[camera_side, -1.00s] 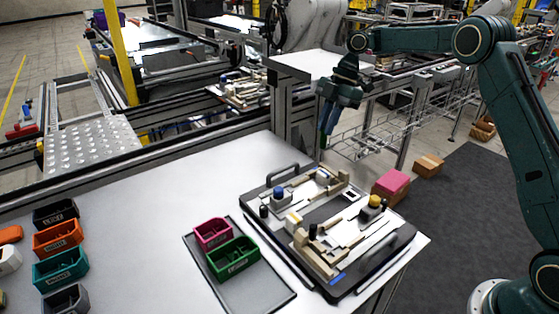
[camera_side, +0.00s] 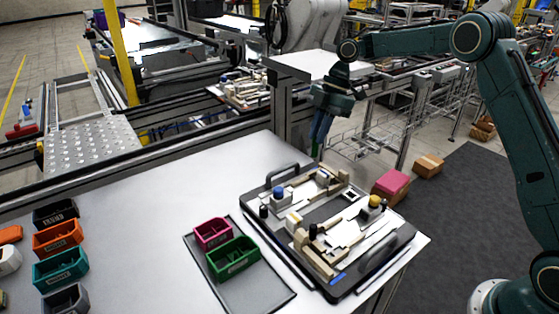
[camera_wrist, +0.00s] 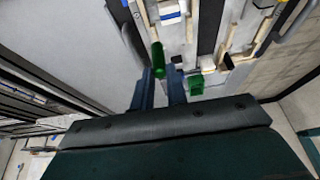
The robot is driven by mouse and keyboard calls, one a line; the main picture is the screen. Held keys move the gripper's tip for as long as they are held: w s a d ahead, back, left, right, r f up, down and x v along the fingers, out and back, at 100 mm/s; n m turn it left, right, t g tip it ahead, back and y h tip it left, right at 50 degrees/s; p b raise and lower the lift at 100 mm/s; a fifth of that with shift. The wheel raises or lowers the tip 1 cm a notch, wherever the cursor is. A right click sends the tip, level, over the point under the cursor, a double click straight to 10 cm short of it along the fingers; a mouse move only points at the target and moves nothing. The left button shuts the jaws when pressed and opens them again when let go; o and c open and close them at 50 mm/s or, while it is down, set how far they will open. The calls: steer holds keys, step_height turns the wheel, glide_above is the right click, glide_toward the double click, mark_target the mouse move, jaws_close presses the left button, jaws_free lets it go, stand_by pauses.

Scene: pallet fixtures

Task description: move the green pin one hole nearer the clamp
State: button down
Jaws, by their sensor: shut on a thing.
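My gripper (camera_side: 317,143) hangs in the air above the far edge of the pallet fixture (camera_side: 255,190). In the wrist view its two dark blue fingers (camera_wrist: 160,80) are shut on a green pin (camera_wrist: 159,58), which projects beyond the fingertips. In the side view the pin is small and hard to make out at the finger ends. The fixture carries pale blocks and rails, a blue-topped part (camera_side: 278,192) and a yellow-topped part (camera_side: 374,201). I cannot tell which part is the clamp, and the pin holes are too small to make out.
A second green piece (camera_wrist: 196,84) lies right of the fingers in the wrist view. The white table between bins is clear.

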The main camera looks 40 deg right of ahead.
steer(key=shift+f, duration=3.1)
steer(key=shift+f, duration=0.95)
steer(key=c, duration=1.3)
jaws_free()
steer(key=shift+v, duration=5.95)
steer(key=shift+r, duration=0.1)
